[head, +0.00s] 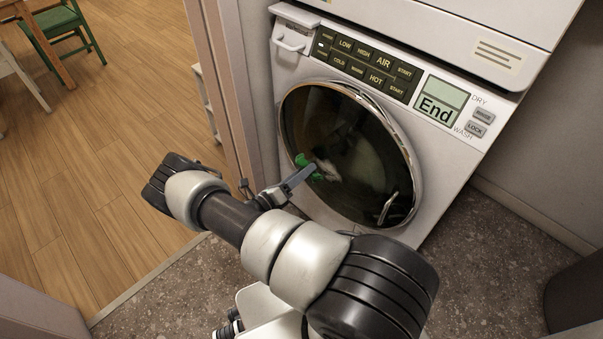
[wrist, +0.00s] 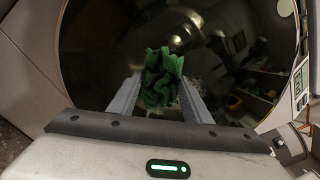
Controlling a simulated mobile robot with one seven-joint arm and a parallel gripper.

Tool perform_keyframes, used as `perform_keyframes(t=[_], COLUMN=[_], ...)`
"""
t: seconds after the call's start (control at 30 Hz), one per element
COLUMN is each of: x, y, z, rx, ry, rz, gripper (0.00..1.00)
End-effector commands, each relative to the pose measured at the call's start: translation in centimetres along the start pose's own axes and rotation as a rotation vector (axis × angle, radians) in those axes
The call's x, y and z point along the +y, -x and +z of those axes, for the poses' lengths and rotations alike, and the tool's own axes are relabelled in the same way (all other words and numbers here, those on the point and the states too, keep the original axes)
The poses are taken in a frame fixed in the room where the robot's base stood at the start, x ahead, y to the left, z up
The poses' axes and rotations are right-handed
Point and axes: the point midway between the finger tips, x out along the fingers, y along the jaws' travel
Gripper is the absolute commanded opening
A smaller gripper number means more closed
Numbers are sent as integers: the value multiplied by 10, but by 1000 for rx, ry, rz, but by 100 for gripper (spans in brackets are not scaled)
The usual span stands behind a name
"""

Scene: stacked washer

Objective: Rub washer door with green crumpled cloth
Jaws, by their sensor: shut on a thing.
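The washer door (head: 340,140) is round, dark glass with a chrome rim, and it is shut on the white washer. It fills much of the wrist view (wrist: 110,45). The green crumpled cloth (wrist: 162,78) is between the fingertips of my gripper (wrist: 160,95), which is shut on it. In the head view the cloth (head: 305,161) shows as a small green patch at the left part of the glass, at the tip of my gripper (head: 308,172). The cloth is at or very near the glass; I cannot tell whether it touches. A reflection shows in the glass.
The door handle (head: 388,207) is at the lower right of the door. The button panel (head: 365,65) and the "End" display (head: 440,102) are above it. A door frame (head: 228,90) stands close on the left. A green chair (head: 62,35) is far off at the upper left.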

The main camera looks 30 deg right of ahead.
Motion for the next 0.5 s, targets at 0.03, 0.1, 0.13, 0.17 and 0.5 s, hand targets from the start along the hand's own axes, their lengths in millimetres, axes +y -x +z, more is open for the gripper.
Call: perform_keyframes(t=[0.03,0.1,0.13,0.17,0.5], x=[0,0,0,0,0], y=[-1,-3,-3,-4,-11], z=[0,0,0,0,0], rx=[0,0,0,0,0], ry=[0,0,0,0,0], rz=[0,0,0,0,0], gripper=[26,26,26,26,26])
